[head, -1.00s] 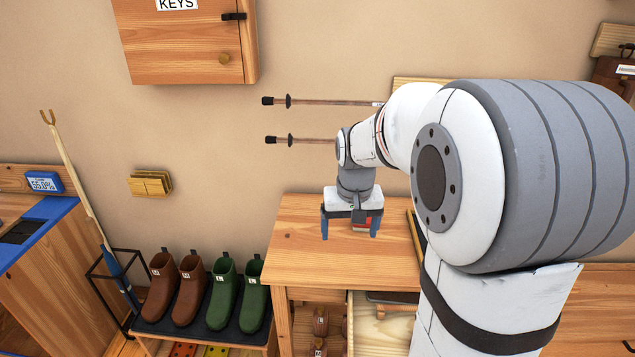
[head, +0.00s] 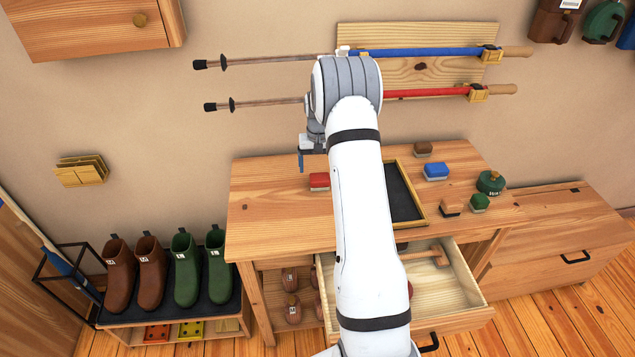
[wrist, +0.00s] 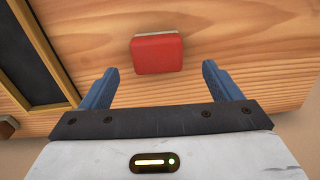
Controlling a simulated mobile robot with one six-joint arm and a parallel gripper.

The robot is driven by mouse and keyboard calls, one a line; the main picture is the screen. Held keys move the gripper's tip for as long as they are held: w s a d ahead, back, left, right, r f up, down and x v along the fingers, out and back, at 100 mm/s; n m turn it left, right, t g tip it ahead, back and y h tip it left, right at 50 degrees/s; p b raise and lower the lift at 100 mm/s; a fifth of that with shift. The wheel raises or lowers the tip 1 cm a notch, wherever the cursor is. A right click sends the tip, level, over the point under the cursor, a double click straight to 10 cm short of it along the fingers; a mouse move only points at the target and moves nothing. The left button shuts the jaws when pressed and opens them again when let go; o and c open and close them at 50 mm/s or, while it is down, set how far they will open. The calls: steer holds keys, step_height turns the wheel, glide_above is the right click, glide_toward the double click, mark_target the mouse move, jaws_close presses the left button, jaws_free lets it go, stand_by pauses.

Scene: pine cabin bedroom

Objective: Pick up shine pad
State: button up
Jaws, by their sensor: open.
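A small red pad with a pale lower edge (head: 319,181) lies on the wooden bench top (head: 262,190), left of a black tray. I cannot read any label naming it the shine pad. In the wrist view the red pad (wrist: 157,53) shows between and just beyond the two blue fingertips of my gripper (wrist: 161,68). My gripper is open and empty. In the head view my gripper (head: 305,160) is above the bench near the red pad, partly hidden by my arm.
The black tray with a wooden rim (head: 404,190) lies right of the red pad. A green tin (head: 491,182) and a brown brush (head: 452,209) stand farther right. An open drawer (head: 440,287) juts out below. Poles (head: 270,103) hang on the wall behind.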

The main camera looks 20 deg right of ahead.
mark_target(320, 177)
steer(key=f+b, duration=0.1)
steer(key=f, duration=0.2)
steer(key=f+b, duration=0.1)
steer(key=f, duration=0.1)
steer(key=shift+s+d+f, duration=0.1)
steer(key=shift+s+f, duration=0.1)
steer(key=shift+f, duration=0.2)
steer(key=shift+r, duration=0.1)
steer(key=c, duration=1.1)
